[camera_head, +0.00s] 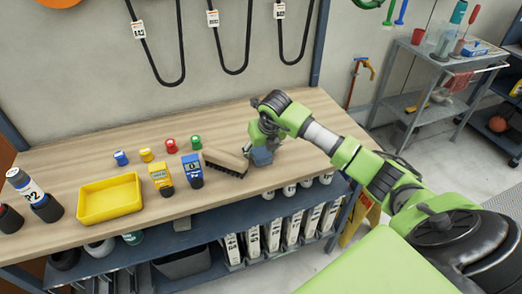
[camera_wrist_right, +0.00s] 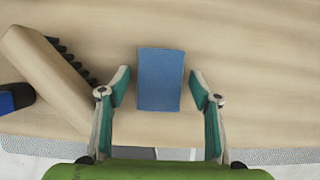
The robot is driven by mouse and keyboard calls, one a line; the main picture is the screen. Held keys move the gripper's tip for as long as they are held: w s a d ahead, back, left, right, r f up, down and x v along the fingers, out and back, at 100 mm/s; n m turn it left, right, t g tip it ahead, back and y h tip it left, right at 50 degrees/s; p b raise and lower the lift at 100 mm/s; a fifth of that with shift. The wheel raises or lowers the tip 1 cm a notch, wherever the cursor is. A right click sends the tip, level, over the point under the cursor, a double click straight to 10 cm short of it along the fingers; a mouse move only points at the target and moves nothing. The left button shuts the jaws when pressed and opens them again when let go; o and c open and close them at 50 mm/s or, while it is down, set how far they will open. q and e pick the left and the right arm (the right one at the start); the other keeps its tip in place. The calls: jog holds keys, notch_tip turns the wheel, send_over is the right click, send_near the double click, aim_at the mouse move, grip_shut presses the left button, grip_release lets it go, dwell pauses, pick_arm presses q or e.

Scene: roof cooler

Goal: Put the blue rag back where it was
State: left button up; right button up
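The blue rag (camera_head: 261,157) is a small folded block on the wooden workbench, near its front edge. In the right wrist view the rag (camera_wrist_right: 160,78) lies flat between my right gripper's two fingers, with a gap on each side. My right gripper (camera_head: 259,146) is over the rag, pointing down at the bench, and its fingers are open (camera_wrist_right: 160,80). It partly hides the rag in the head view. My left gripper is not in view.
A wooden brush (camera_head: 224,162) lies close left of the rag; its bristles (camera_wrist_right: 72,60) face it. Blue (camera_head: 193,171) and yellow (camera_head: 160,178) meters and a yellow tray (camera_head: 109,199) are farther left. A grey cart (camera_head: 405,105) stands at the right. Bench behind the gripper is clear.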

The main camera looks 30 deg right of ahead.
jog(key=shift+r, duration=0.15)
jog(key=shift+s+r, duration=0.1)
jog(key=shift+r, duration=0.2)
jog(key=b+v, duration=0.1)
jog(key=v, duration=1)
jog(key=shift+s+b, duration=0.25)
jog(key=shift+b, duration=0.1)
jog(key=shift+a+r, duration=0.1)
